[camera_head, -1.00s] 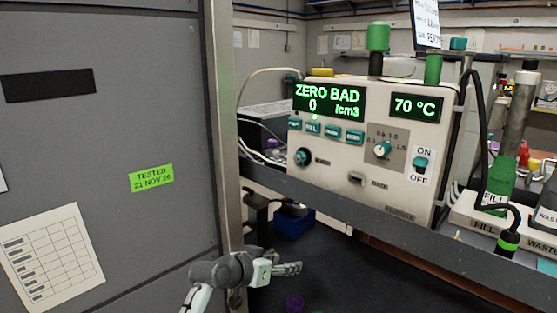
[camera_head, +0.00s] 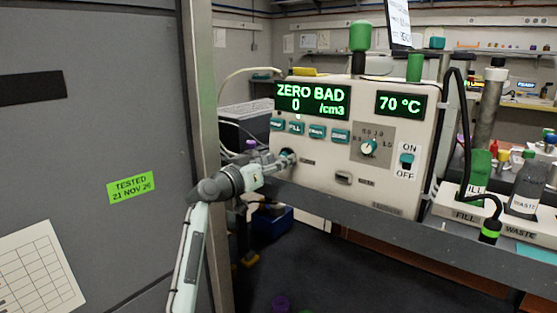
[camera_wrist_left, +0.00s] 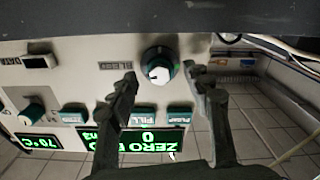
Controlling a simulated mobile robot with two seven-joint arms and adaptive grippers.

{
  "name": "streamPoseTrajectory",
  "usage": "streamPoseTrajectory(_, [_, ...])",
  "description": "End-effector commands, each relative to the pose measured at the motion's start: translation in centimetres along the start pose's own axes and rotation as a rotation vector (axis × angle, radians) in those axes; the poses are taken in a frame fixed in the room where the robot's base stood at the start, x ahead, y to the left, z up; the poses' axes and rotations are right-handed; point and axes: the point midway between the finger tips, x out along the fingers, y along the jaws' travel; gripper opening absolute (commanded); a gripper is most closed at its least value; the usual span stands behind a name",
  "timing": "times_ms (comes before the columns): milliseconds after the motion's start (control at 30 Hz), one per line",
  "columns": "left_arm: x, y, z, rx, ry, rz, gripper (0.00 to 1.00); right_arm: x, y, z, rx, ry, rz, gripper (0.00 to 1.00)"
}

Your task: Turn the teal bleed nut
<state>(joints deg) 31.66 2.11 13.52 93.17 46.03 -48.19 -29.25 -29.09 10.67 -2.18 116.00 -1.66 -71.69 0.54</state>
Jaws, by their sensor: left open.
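The teal round knob with a white face, which looks like the bleed nut, sits low on the front panel of the cream instrument (camera_head: 330,178). In the left wrist view, where the panel appears upside down, the nut (camera_wrist_left: 160,66) shows clearly near the top centre. My left gripper (camera_wrist_left: 161,73) is open there, one fingertip to each side of the nut in the picture; I cannot tell whether they touch it. In the head view my left gripper (camera_head: 280,166) is at the panel's lower left and partly hides the nut. My right gripper is not in view.
Teal buttons (camera_head: 318,131) and the green display (camera_head: 312,101) lie close to the nut. A selector dial (camera_head: 368,148) and ON/OFF switch (camera_head: 406,160) are further right. A grey cabinet (camera_head: 95,120) stands left of my arm. Fill and waste bottles (camera_head: 526,190) stand at right.

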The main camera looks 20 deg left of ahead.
Motion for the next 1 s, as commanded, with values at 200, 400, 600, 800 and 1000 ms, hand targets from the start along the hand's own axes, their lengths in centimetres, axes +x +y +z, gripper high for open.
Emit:
streamPoseTrajectory(200, [0.82,0.01,0.0,0.0,0.0,-0.001,0.5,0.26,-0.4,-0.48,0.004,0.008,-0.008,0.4])
streamPoseTrajectory(400, [0.79,0.0,0.04,0.0,-0.001,-0.001,0.45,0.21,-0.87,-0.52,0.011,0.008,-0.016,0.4])
streamPoseTrajectory(600, [0.77,0.0,0.05,0.0,-0.001,-0.001,0.2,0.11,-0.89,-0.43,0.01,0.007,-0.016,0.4])
streamPoseTrajectory(800, [0.76,-0.01,0.06,0.0,-0.001,-0.001,0.0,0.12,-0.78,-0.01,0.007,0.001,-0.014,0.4])
streamPoseTrajectory(1000, [0.75,-0.06,0.2,0.021,-0.002,-0.001,0.0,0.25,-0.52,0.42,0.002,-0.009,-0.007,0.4])
